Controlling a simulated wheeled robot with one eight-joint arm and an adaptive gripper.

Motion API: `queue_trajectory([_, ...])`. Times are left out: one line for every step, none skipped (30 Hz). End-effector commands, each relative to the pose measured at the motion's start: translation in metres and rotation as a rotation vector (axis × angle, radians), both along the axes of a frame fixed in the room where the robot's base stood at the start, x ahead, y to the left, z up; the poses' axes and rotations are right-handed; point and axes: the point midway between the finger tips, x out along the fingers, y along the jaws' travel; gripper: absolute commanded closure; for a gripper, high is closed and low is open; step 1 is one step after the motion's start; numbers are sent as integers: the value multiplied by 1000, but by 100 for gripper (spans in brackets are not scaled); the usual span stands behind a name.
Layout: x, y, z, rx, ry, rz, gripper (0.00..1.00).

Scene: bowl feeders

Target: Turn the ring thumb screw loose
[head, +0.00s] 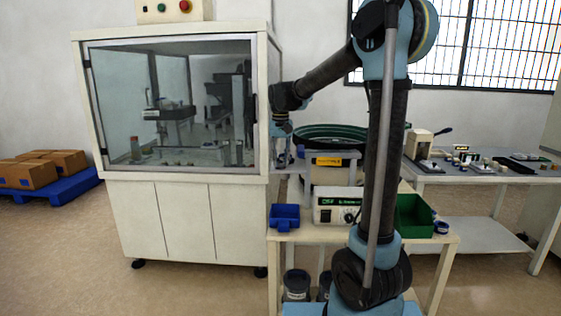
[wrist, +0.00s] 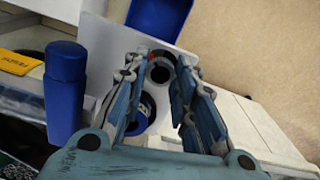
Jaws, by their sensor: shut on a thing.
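My gripper (wrist: 162,72) reaches down beside the bowl feeder in the wrist view. Its two blue fingers are closed in on a small dark round part with a ring shape, which I take to be the ring thumb screw (wrist: 160,68). The fingers hide its sides, so I cannot see its thread or how far it is turned. In the head view my gripper (head: 283,153) is small, between the enclosure and the feeder bowl (head: 330,131); the screw is not visible there.
A blue bin (head: 285,217) stands at the bench's front left and shows in the wrist view (wrist: 158,18). A blue cylinder (wrist: 66,88) stands close left of my fingers. The white controller (head: 325,215), green bin (head: 414,218) and glazed enclosure (head: 180,178) are nearby.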

Motion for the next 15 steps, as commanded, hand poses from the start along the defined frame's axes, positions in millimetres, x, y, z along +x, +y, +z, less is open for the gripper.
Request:
queue_trajectory([1,0,0,0,-3,43,99])
queue_trajectory([1,0,0,0,-3,72,99])
queue_trajectory([1,0,1,1,-3,109,99])
queue_trajectory([1,0,1,1,-3,138,99])
queue_trajectory([1,0,1,0,-3,166,99])
queue_trajectory([1,0,1,0,-3,204,99])
queue_trajectory([1,0,1,0,-3,232,99])
queue_trajectory([2,0,1,0,-3,260,99])
queue_trajectory([2,0,1,0,-3,297,99])
queue_trajectory([2,0,1,0,-3,324,99])
queue_trajectory([2,0,1,0,-3,351,99])
queue_trajectory([2,0,1,0,-3,385,99])
queue_trajectory([2,0,1,0,-3,411,99])
queue_trajectory([2,0,1,0,-3,435,99])
queue_trajectory([2,0,1,0,-3,466,99])
